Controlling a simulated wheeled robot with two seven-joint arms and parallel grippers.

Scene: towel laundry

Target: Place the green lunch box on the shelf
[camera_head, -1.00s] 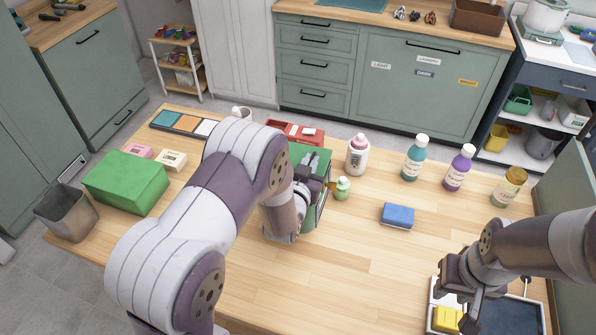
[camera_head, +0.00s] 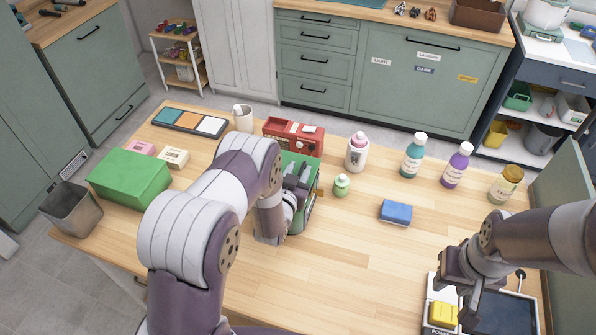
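A plain green box (camera_head: 128,178), the closest match to a lunch box, lies on the left of the wooden table. A second, upright green-sided item (camera_head: 312,170) stands in the middle of the table, partly hidden by my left gripper (camera_head: 292,188). My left gripper is at that item's near side; its fingertips are unclear, so I cannot tell whether it grips it. My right gripper (camera_head: 460,292) is at the lower right, fingers apart, over a yellow block (camera_head: 443,314) on a white base.
The shelf unit (camera_head: 517,160) at the far right holds green, yellow and grey containers. A red box (camera_head: 294,136), white-and-pink bottle (camera_head: 357,153), small green bottle (camera_head: 341,185) and blue sponge (camera_head: 396,211) stand around the middle. The front centre of the table (camera_head: 350,270) is clear.

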